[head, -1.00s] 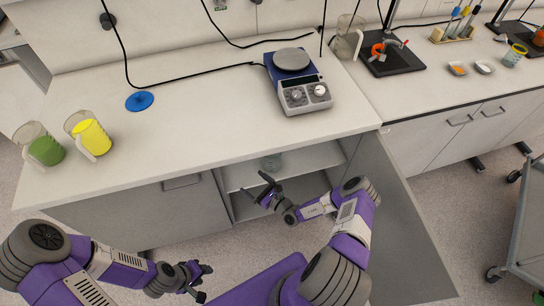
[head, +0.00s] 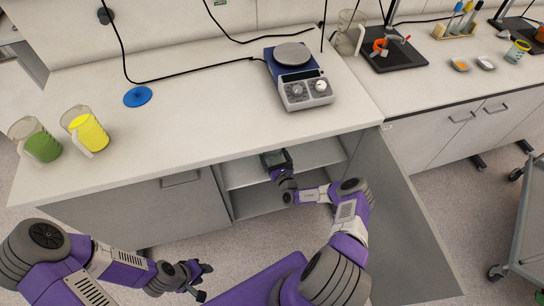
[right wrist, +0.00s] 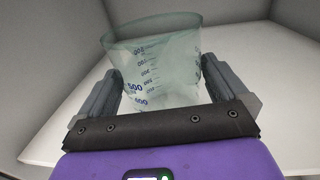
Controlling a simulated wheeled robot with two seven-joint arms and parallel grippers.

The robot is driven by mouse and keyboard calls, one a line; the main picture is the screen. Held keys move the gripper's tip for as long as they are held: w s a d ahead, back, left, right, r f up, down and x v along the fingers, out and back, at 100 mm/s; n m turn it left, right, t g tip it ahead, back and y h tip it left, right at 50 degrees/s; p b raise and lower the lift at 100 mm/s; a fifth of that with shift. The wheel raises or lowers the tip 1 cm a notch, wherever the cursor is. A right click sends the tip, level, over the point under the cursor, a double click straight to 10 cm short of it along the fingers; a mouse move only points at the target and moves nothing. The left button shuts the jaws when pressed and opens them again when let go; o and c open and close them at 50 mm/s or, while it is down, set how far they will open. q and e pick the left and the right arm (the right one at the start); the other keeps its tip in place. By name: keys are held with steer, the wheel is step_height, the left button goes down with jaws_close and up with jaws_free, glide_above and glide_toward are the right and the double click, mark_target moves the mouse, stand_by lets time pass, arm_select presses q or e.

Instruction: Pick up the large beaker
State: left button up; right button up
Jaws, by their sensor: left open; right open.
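The large beaker (right wrist: 155,70) is clear glass with blue volume marks. It stands on a white shelf inside the open cabinet, and my right gripper (right wrist: 160,85) has its open fingers on either side of it in the right wrist view. I cannot tell whether the fingers touch the glass. In the head view my right gripper (head: 277,160) reaches into the cabinet and mostly hides the beaker. My left gripper (head: 203,280) is open and empty, low in front of the counter.
The cabinet shelf (head: 240,174) lies below the counter, with its open door (head: 400,220) to the right of my right arm. On the counter are a hotplate (head: 298,78), a green-filled beaker (head: 42,147), a yellow-filled beaker (head: 90,133) and another glass vessel (head: 350,35).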

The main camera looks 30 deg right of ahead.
steer(key=shift+r, duration=0.1)
steer(key=c, duration=0.8)
